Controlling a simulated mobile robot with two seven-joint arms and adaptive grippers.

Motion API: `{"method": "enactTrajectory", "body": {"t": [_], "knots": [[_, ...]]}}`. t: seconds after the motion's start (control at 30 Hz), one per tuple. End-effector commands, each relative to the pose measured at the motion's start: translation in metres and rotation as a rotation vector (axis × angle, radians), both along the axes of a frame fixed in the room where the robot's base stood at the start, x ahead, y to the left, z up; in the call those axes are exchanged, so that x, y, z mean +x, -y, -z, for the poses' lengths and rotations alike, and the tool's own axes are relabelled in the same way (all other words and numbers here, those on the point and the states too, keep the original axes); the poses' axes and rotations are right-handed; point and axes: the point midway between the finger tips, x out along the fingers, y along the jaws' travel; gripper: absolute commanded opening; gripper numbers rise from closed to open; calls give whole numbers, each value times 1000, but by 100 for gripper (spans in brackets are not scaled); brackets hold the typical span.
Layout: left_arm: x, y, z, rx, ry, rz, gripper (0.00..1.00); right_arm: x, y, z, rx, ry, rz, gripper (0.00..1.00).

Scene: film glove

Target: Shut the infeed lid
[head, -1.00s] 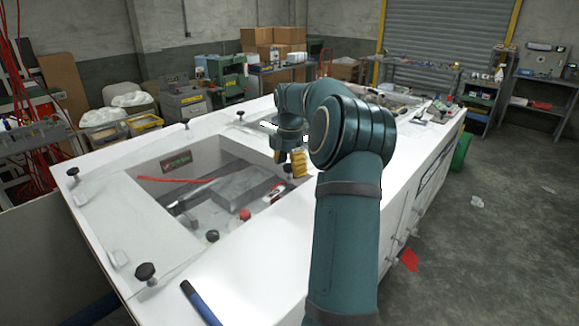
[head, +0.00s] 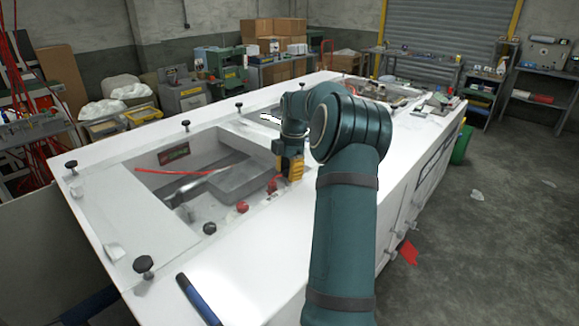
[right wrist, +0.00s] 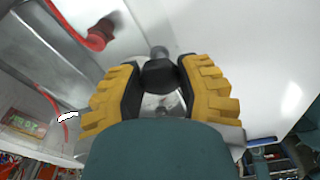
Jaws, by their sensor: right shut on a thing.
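A white bench-like machine has a recessed opening (head: 215,195) in its top. A pale, flat panel (head: 125,215) lies left of the opening; I cannot tell for sure which part is the infeed lid. My right gripper (head: 290,172), with yellow-padded fingers, is down at the right edge of the opening. In the right wrist view its fingers (right wrist: 160,85) are shut on a black knob (right wrist: 159,73). The fingers hide this knob in the head view. My left gripper is not in view.
Black knobs (head: 143,265) (head: 71,165) stand on the top, and red knobs (head: 242,207) sit along the near edge of the opening. A dark blue bar (head: 198,298) lies at the front. Loose parts (head: 395,95) lie at the far end.

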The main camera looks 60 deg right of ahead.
Motion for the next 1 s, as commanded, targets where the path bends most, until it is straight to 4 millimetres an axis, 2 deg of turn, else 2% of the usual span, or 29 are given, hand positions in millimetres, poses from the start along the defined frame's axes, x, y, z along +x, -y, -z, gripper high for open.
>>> {"method": "enactTrajectory", "body": {"t": [0.03, 0.13, 0.17, 0.23, 0.53, 0.67, 0.77, 1.0], "knots": [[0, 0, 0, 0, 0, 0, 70, -1, -2, 6, 12, -9, -1, 0], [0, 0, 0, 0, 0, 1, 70, -2, -2, 7, 14, -11, -1, 0], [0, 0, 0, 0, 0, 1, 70, -2, -2, 7, 14, -11, -1, 43], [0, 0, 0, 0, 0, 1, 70, -2, -2, 7, 14, -11, -1, 68], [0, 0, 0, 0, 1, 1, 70, -1, -1, 4, 8, -7, 0, 70], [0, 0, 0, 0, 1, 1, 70, -1, 0, -3, 6, -6, 0, 70], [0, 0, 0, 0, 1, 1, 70, -1, 1, -17, 5, -4, 0, 70], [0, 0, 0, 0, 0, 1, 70, -3, 6, -66, 6, -4, 0, 70]]}}
